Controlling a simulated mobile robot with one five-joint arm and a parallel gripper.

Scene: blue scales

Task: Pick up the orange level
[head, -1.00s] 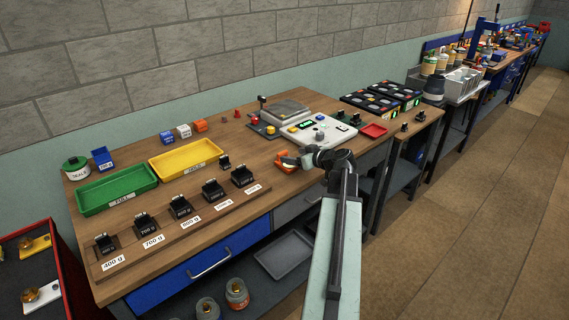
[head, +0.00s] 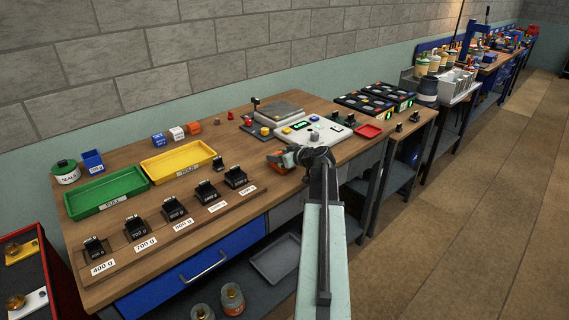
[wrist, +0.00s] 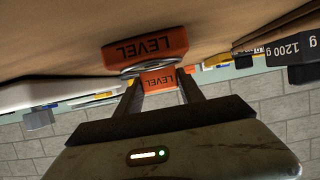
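The orange level (head: 277,166) sits on the wooden workbench near its front edge, partly hidden by my gripper (head: 289,157) in the head view. In the wrist view the level (wrist: 158,48) shows as an orange block marked LEVEL, with a second, smaller orange LEVEL face just below it and a pale round rim between them. My gripper (wrist: 160,84) has its two dark fingers apart, one on each side of the smaller orange face. The fingers look open; I see no clear contact with the level.
Several black labelled weights stand along the front left, one marked 1200 g (wrist: 291,50) in the wrist view.

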